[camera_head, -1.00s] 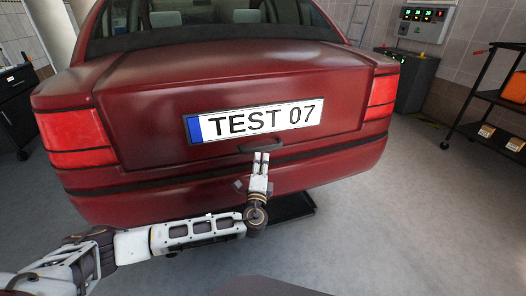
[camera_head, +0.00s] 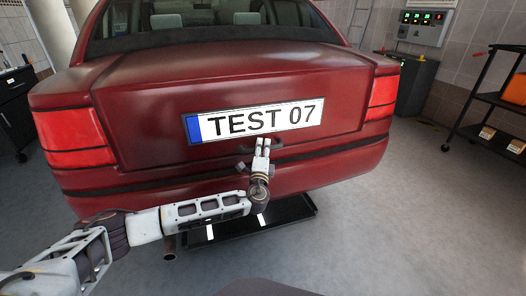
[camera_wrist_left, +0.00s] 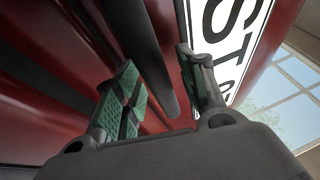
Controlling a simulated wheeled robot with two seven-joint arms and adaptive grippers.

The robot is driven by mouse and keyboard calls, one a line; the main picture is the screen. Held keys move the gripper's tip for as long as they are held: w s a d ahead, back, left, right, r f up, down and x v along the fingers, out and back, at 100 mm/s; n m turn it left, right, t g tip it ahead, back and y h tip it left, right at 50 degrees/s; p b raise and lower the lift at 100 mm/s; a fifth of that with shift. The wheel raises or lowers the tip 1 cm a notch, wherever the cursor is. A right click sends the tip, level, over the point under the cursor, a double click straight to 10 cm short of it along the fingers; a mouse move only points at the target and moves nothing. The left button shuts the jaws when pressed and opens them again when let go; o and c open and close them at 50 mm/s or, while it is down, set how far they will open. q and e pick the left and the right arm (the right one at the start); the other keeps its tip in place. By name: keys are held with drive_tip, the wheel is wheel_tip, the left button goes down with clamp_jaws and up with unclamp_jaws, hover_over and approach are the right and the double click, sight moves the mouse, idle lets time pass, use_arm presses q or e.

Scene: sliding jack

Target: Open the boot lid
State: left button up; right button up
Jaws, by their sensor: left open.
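The boot lid (camera_head: 225,75) of the dark red car is shut, with its number plate "TEST 07" (camera_head: 255,121) facing me. A dark handle (camera_head: 277,147) sits just below the plate. My left gripper (camera_head: 262,143) is open, its fingers pointing up at the handle and hiding part of it. In the left wrist view the dark handle bar (camera_wrist_left: 150,55) runs between the two open fingers (camera_wrist_left: 160,70); I cannot tell whether they touch it. The plate (camera_wrist_left: 225,30) is close behind one finger. My right gripper is not in view.
The bumper (camera_head: 310,175) juts out below the lid. A black tray (camera_head: 285,213) lies on the floor beneath the car's rear. A dark cart (camera_head: 18,110) stands at left, a shelf trolley (camera_head: 492,98) at right.

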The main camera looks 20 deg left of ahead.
use_arm(q)
clamp_jaws()
idle(0.3)
drive_tip(key=shift+r, duration=0.15)
idle(0.4)
